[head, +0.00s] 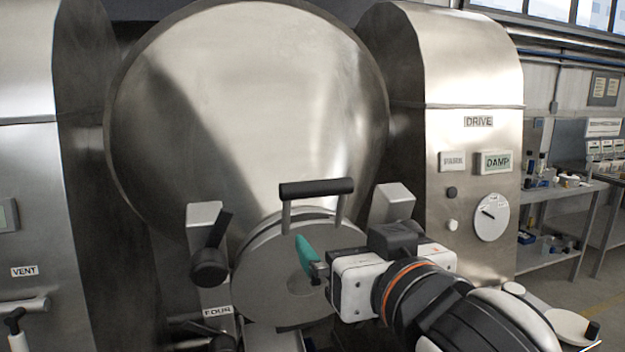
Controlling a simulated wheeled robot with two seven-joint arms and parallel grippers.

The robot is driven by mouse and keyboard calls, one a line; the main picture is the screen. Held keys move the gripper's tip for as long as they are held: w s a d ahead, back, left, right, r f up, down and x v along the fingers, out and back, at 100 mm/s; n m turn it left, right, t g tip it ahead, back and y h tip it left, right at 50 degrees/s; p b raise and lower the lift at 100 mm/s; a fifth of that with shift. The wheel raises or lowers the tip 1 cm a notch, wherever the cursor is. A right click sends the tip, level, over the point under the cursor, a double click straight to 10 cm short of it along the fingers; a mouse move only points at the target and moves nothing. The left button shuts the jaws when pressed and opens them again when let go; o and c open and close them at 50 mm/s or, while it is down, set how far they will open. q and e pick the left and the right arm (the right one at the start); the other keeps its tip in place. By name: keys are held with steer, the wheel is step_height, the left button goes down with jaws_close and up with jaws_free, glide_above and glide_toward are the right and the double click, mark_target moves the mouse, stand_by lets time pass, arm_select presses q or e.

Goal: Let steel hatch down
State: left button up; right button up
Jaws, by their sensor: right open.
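The steel hatch (262,272) is a round grey disc at the lower middle of the head view, below the big steel drum. A black bar handle (317,187) on two steel posts stands at its upper edge. From this view I cannot tell whether the hatch is fully down or partly raised. My right gripper (308,258) is in front of the hatch face, below the handle and apart from it. It is open, with a teal finger showing, and I see nothing held in it. The gripper and arm hide the hatch's lower right part. My left gripper is out of view.
A black-knobbed clamp lever (209,266) stands left of the hatch, and a steel block (392,201) stands right of it. The drum (245,100) fills the space above. The DRIVE cabinet (473,150) with a dial is at the right, with a bench (560,190) beyond.

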steer(key=t, duration=0.1)
glide_toward(320, 187)
steer(key=shift+y, duration=0.3)
steer(key=p+x, duration=0.3)
steer(key=x, duration=0.8)
steer(key=shift+w, duration=0.35)
steer(key=shift+w+a, duration=0.15)
steer(key=shift+w, duration=0.45)
